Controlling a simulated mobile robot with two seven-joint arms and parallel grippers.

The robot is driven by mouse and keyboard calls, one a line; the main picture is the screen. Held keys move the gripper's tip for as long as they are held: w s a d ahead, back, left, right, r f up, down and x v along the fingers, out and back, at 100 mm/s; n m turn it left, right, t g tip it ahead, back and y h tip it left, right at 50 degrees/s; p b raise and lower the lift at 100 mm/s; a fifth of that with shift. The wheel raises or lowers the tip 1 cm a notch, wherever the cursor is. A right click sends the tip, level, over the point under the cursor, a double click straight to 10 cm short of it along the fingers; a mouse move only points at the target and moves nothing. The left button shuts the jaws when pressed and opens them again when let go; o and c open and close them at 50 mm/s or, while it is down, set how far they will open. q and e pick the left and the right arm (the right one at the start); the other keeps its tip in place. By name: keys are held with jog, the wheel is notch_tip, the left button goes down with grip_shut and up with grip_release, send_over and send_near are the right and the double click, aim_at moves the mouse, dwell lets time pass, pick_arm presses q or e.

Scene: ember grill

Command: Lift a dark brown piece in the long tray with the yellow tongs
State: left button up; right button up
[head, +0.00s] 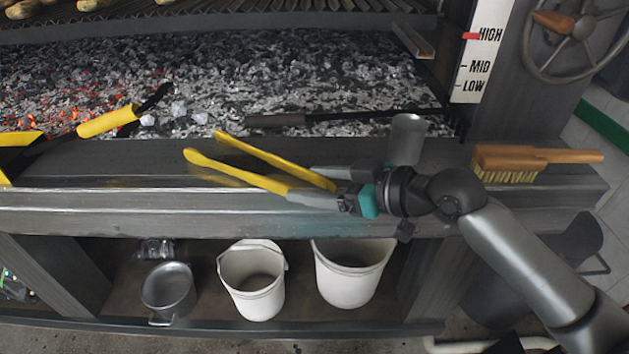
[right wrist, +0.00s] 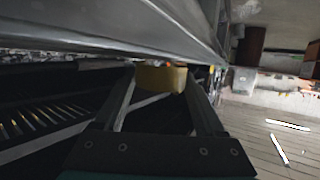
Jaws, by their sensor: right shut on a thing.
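The yellow tongs (head: 262,158) are in my right gripper (head: 312,186), above the grill's front ledge. Their two arms point left and stand apart at the tips. In the right wrist view a yellow part of the tongs (right wrist: 160,78) sits between my fingers (right wrist: 160,95). A long bed of grey coals (head: 300,70) lies behind the ledge; I cannot tell for sure whether this is the long tray. I cannot make out a clear dark brown piece in it. My left gripper is not in view.
A wooden brush (head: 530,157) lies on the ledge at right, near a metal cup (head: 407,140). A dark rod (head: 340,117) lies along the coals. A yellow-handled tool (head: 108,122) and glowing embers (head: 45,118) are at left. Two white buckets (head: 252,290) stand below.

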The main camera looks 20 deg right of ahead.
jog(key=o, duration=0.8)
jog(key=shift+s, duration=0.1)
jog(key=shift+s+d+r, duration=0.1)
jog(key=shift+s+d, duration=0.05)
jog(key=shift+d, duration=0.1)
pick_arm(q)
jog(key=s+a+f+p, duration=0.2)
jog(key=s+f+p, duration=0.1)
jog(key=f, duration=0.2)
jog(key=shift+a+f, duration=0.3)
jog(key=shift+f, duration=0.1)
pick_arm(e)
jog(key=shift+v, duration=7.3)
